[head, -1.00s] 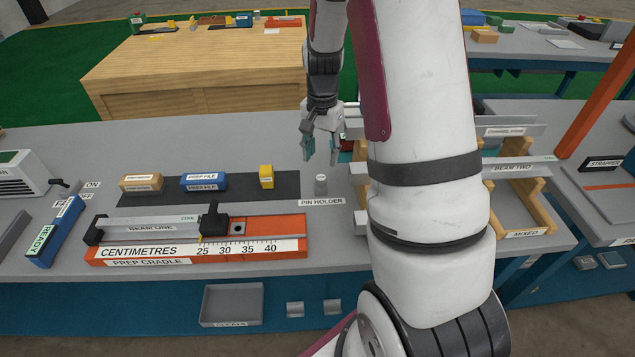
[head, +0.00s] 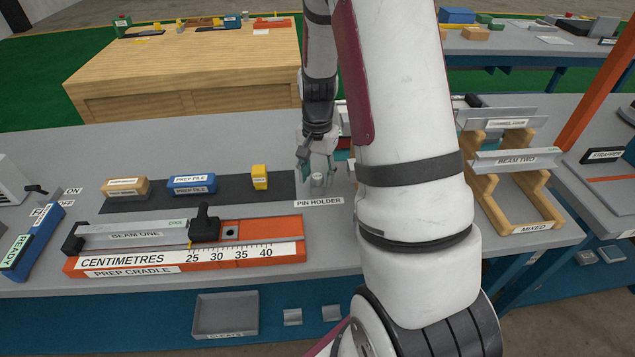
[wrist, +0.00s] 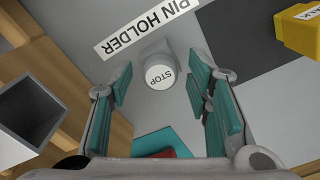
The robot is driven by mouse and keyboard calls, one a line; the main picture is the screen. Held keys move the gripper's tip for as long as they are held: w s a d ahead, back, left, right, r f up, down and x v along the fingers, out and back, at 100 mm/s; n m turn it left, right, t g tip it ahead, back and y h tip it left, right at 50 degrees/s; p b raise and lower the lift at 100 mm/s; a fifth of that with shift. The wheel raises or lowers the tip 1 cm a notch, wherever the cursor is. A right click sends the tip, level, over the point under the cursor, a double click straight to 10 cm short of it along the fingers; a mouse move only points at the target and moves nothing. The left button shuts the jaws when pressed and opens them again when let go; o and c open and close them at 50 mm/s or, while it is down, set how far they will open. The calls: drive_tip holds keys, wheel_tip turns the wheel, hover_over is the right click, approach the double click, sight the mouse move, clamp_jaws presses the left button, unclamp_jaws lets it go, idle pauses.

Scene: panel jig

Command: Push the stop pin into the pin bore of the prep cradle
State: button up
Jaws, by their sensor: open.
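The stop pin (wrist: 160,78) stands in its holder behind the PIN HOLDER label, its round white top marked STOP; it also shows in the head view (head: 318,180). My gripper (head: 318,170) is open above and around the sides of the pin, pointing down. In the wrist view its teal finger pads (wrist: 165,95) lie left and right of the pin, with gaps on both sides. The orange prep cradle (head: 275,257) lies to the left and nearer, with beam one (head: 135,235) clamped on it. The pin bore (head: 230,232) shows as a dark hole right of the black clamp.
Behind the cradle a dark mat holds the tan block (head: 125,188), the blue prep file (head: 191,184) and a yellow block (head: 260,177). A wooden rack with beam two (head: 515,159) stands right of my arm. Grey bench is clear between holder and cradle.

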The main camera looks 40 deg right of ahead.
sight(317, 176)
clamp_jaws()
drive_tip(key=shift+r+p, duration=0.5)
drive_tip(key=shift+r, duration=0.25)
idle(0.4)
drive_tip(key=shift+r+p, duration=1.05)
drive_tip(key=shift+r, duration=0.65)
drive_tip(key=shift+a, duration=0.1)
